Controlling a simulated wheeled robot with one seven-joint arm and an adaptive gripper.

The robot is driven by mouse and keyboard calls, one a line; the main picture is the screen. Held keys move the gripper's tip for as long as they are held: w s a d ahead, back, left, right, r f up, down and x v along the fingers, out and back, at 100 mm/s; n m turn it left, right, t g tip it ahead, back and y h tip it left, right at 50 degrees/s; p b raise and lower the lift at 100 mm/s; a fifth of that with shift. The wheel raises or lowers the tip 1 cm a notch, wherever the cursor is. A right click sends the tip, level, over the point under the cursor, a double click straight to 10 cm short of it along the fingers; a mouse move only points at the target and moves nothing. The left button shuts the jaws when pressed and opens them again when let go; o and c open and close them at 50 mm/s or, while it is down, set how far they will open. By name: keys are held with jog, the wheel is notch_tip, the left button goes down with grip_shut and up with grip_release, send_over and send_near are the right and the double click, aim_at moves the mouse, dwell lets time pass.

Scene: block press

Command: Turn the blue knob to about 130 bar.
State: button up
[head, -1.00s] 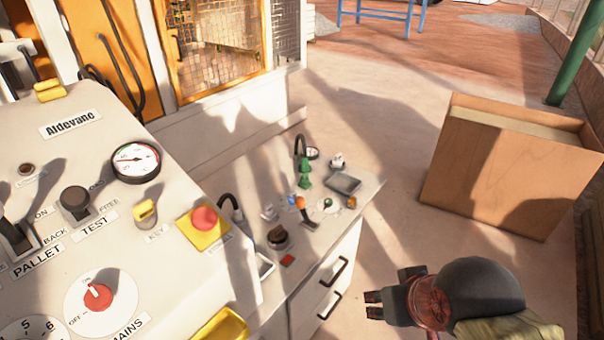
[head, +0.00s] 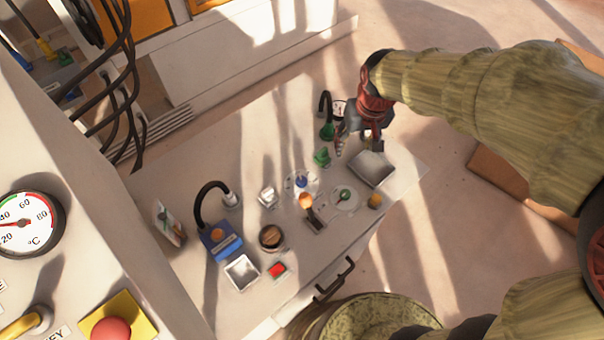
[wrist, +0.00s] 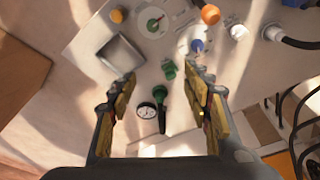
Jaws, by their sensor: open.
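The blue knob (head: 301,182) sits on a pale round dial on the bench top; it also shows in the wrist view (wrist: 197,46). Its setting is too small to read. My gripper (head: 359,148) is open and empty, above the back right of the bench, to the right of and behind the blue knob. In the wrist view my spread jaws (wrist: 162,78) have the blue knob beyond the right fingertip, apart from it. A small round gauge (wrist: 147,110) shows between the jaws; its reading is not legible. In the head view my gripper partly hides this gauge (head: 339,108).
Close by the blue knob stand an orange-topped lever (head: 306,202), a green knob (head: 345,195) on a dial and a green fitting (head: 321,157). A grey tray (head: 373,168) lies under my gripper. A black hose (head: 208,190) rises at the left.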

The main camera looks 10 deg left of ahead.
jog(key=w+a+f+n+g+p, duration=0.15)
jog(key=w+a+f, duration=0.25)
jog(key=a+f, duration=0.4)
jog(key=g+p, duration=0.1)
send_over(301, 180)
jog(key=shift+n+h, duration=0.3)
jog(key=shift+n, duration=0.15)
notch_tip(301, 180, down, 13)
jog(key=shift+r, duration=0.1)
notch_tip(301, 180, down, 8)
jog(key=shift+r+b, duration=0.15)
jog(key=shift+b, duration=0.7)
jog(key=c, duration=0.3)
jog(key=c, duration=0.8)
jog(key=shift+c, duration=0.3)
